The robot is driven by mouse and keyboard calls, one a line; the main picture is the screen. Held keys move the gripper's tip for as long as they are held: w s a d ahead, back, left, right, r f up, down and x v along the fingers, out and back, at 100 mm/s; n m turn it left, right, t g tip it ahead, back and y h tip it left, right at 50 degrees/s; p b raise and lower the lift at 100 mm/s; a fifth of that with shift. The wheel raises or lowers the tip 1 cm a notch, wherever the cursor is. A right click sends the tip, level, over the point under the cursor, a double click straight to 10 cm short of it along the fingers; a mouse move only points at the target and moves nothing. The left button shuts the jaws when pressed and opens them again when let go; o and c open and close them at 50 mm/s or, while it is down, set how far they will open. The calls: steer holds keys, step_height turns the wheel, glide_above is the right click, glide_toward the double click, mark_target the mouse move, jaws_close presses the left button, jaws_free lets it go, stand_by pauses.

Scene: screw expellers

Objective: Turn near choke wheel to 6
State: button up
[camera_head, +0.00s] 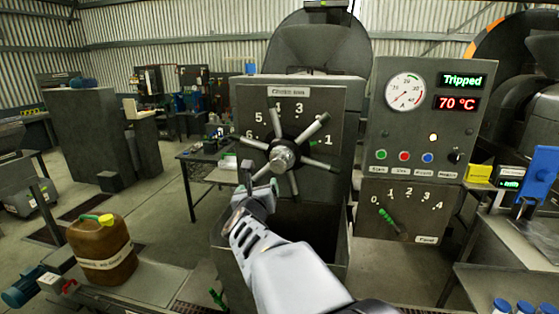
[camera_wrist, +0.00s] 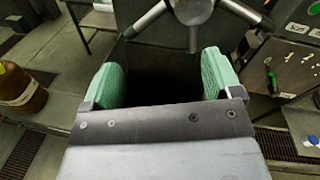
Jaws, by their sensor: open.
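The near choke wheel (camera_head: 282,158) is a grey hub with several spokes on the front of the near machine. The wheel's lower spokes (camera_wrist: 193,12) show at the top there.
A control panel (camera_head: 422,120) to the right reads "Tripped" and 70 °C. Below it is a feed lever (camera_head: 390,220) with a 0 to 4 scale. A brown jug (camera_head: 102,250) stands at lower left. A dark open bin (camera_head: 310,222) lies below the wheel.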

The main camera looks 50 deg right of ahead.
mark_target(278, 168)
steer(key=w+d+m+p, duration=0.1)
steer(key=d, duration=0.3)
steer(key=w+d+m+g+h+p, duration=0.1)
steer(key=w+d+p, duration=0.1)
steer(key=d, duration=0.3)
steer(key=w+d+r+m+p, duration=0.1)
steer(key=w+d+m, duration=0.1)
steer(key=d, duration=0.3)
steer(key=shift+w+d+r+g+h+p, duration=0.1)
steer(key=shift+w+d+g+h+p, duration=0.05)
steer(key=shift+w+g+h+p, duration=0.2)
steer(key=shift+s, duration=0.1)
steer(key=shift+c, duration=0.2)
steer(key=c, duration=1.2)
steer(key=shift+c, duration=0.2)
steer(key=shift+b, duration=0.3)
